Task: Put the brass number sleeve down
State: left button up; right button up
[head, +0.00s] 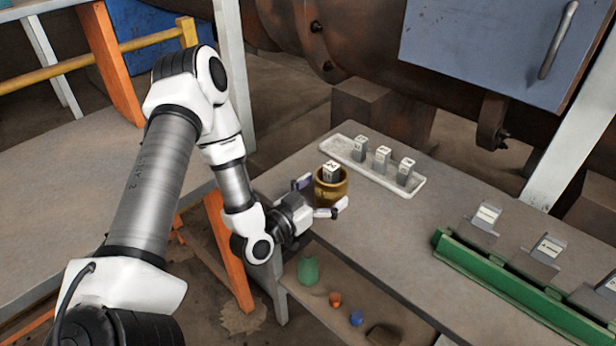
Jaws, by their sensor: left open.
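The brass number sleeve (331,190) is a round, gold-brown ring in the head view, near the left edge of the grey table. A grey block with a white marked top (331,168) pokes up out of it, so the sleeve sits around this block. My left gripper (324,197) is open, with one finger at the sleeve's left side and the other at its front right. I cannot tell whether the fingers touch it. The sleeve looks upright and appears to rest on the table; its foot is partly hidden by the fingers. My right gripper is not in view.
A white tray (342,150) with three marked grey blocks (382,158) stands just behind the sleeve. A green rack (500,283) with several tilted grey holders lies at the right. The table (400,240) between them is clear. Small items lie on a lower shelf.

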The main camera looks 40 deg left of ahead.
pick_arm(q)
jog(key=s+a+p, duration=0.1)
jog(key=s, duration=0.9)
jog(key=s+d+f+m+g+h, duration=0.1)
jog(key=s+d+f+g, duration=0.1)
jog(key=d+f+g, duration=0.45)
jog(key=s+d+f+g+h, duration=0.1)
jog(key=s+d+f+g, duration=0.15)
jog(key=f, duration=0.65)
jog(key=s+f+n+g+y, duration=0.2)
jog(key=s+f+g, duration=0.5)
jog(key=s, duration=0.5)
jog(key=shift+d+f+n+g+y, duration=0.25)
jog(key=shift+f+n+g+y, duration=0.05)
jog(key=shift+g+y, duration=0.65)
jog(key=shift+s, duration=0.15)
